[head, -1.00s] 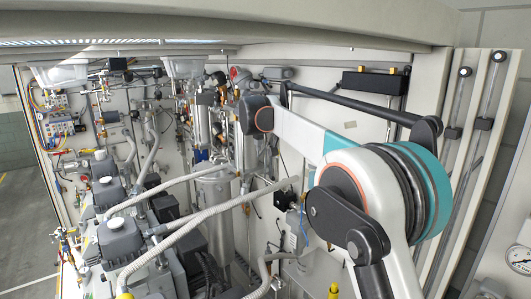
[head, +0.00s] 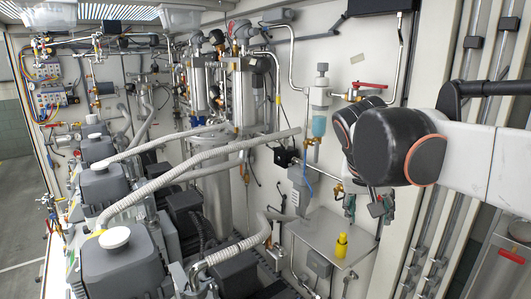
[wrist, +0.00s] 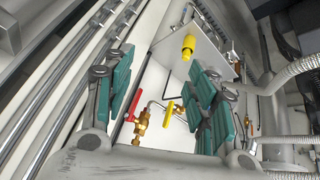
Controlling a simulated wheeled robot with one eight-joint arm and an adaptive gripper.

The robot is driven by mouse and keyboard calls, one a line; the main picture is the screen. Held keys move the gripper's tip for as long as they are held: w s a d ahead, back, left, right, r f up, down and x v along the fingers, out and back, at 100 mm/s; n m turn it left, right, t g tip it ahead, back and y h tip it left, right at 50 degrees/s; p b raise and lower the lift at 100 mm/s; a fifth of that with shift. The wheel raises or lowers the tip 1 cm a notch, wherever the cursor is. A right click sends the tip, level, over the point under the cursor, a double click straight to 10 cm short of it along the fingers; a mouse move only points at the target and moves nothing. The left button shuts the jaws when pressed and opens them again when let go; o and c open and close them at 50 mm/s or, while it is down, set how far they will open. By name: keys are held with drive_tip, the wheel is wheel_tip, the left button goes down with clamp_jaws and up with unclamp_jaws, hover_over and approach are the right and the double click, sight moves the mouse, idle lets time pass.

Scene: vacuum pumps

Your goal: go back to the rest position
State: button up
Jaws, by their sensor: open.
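My gripper (head: 369,207) hangs below my wrist at the right of the head view, partly hidden by the arm. In the wrist view its teal-padded fingers (wrist: 160,65) stand wide apart with nothing between the pads. My arm reaches in from the right edge of the head view. The gripper appears in front of the pale back panel, near the right end of a metal shelf (head: 318,232). I cannot tell its exact distance from the panel.
A yellow bottle-like thing (head: 341,246) stands on the shelf. A red-handled valve (head: 370,86) is on the panel above. Ribbed hoses (head: 150,201) and grey pumps (head: 118,262) fill the left. Vertical rails (head: 462,90) stand at the right. Floor shows at far left.

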drive_tip(key=s+a+f+n+t+y+b, duration=0.1)
drive_tip(key=s+f+b, duration=0.5)
drive_tip(key=f, duration=0.7)
drive_tip(key=s+a+f+n+t+y+b, duration=0.1)
drive_tip(key=s+f+n+y+b, duration=0.1)
drive_tip(key=s+f+b, duration=0.5)
drive_tip(key=s+f+n, duration=0.1)
drive_tip(key=s+f, duration=0.3)
drive_tip(key=f, duration=0.3)
drive_tip(key=shift+a+f+t+y, duration=0.25)
drive_tip(key=shift+a+t+y, duration=0.05)
drive_tip(key=shift+y, duration=0.1)
drive_tip(key=shift+r, duration=0.1)
idle(1.9)
